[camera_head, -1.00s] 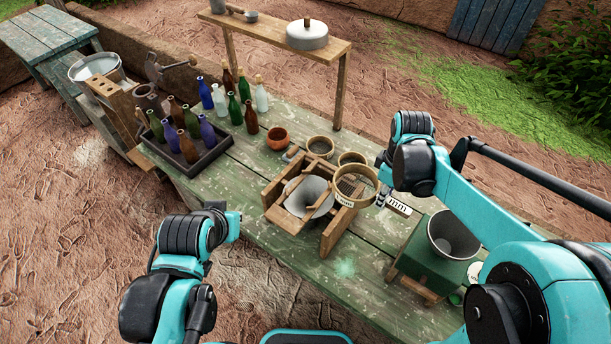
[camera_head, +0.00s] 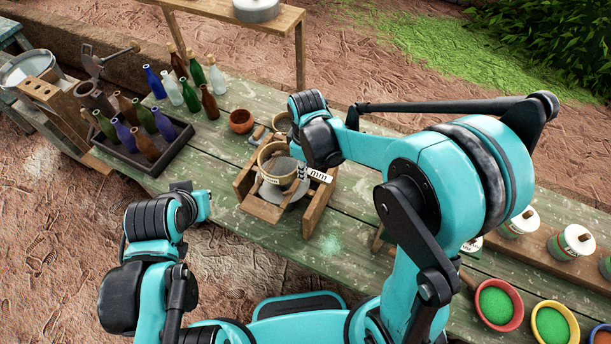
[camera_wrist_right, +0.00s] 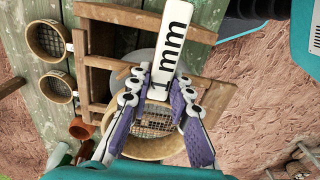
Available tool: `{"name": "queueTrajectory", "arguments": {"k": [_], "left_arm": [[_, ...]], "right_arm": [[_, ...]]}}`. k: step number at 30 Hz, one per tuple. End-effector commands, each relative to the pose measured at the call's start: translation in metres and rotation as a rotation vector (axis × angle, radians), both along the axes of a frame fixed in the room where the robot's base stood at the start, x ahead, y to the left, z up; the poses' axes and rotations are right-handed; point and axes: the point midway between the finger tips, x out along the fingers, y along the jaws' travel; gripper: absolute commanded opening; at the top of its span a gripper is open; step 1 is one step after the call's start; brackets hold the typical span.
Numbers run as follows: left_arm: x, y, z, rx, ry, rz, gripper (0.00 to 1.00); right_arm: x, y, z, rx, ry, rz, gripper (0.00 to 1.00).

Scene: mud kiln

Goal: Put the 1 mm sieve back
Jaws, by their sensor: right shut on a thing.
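The 1 mm sieve, a round tan-rimmed sieve (camera_head: 272,174) with a wire mesh and a white "1 mm" tag (camera_head: 319,176), is over the wooden stand (camera_head: 319,208). My right gripper (camera_head: 303,171) is shut on its handle by the tag. The right wrist view shows the purple fingers (camera_wrist_right: 158,98) on both sides of the tag, with the mesh (camera_wrist_right: 153,124) between them. A pale round bowl or funnel (camera_head: 270,195) sits in the stand under the sieve. I cannot tell whether sieve and stand touch. My left gripper (camera_head: 190,190) is apart at the left; its jaws are unclear.
Two other sieves (camera_wrist_right: 47,40) (camera_wrist_right: 58,86) stand on the green table beside the stand; my right arm partly hides them in the head view. A terracotta bowl (camera_head: 241,121), loose bottles and a bottle tray (camera_head: 150,170) are left. Colored bowls (camera_head: 498,304) are right.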

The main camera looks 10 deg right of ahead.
Motion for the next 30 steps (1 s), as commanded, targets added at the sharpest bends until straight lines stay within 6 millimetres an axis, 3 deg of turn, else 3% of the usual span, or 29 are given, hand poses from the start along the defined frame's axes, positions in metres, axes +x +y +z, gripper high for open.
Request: {"name": "queueTrajectory", "arguments": {"k": [8, 23, 24, 26, 30], "left_arm": [[0.000, 0.000, -0.005, 0.000, 0.000, 0.000, 0.00], [0.000, 0.000, -0.013, 0.000, 0.000, 0.000, 0.00], [0.000, 0.000, -0.013, 0.000, 0.000, 0.000, 0.00], [0.000, 0.000, -0.012, 0.000, 0.000, 0.000, 0.00], [0.000, 0.000, -0.011, 0.000, 0.000, 0.000, 0.00]], "right_arm": [[0.000, 0.000, -0.037, 0.000, 0.000, 0.000, 0.00], [0.000, 0.000, -0.046, 0.000, 0.000, 0.000, 0.00], [0.000, 0.000, -0.046, 0.000, 0.000, 0.000, 0.22], [0.000, 0.000, -0.045, 0.000, 0.000, 0.000, 0.38], [0.000, 0.000, -0.045, 0.000, 0.000, 0.000, 0.40]]}}
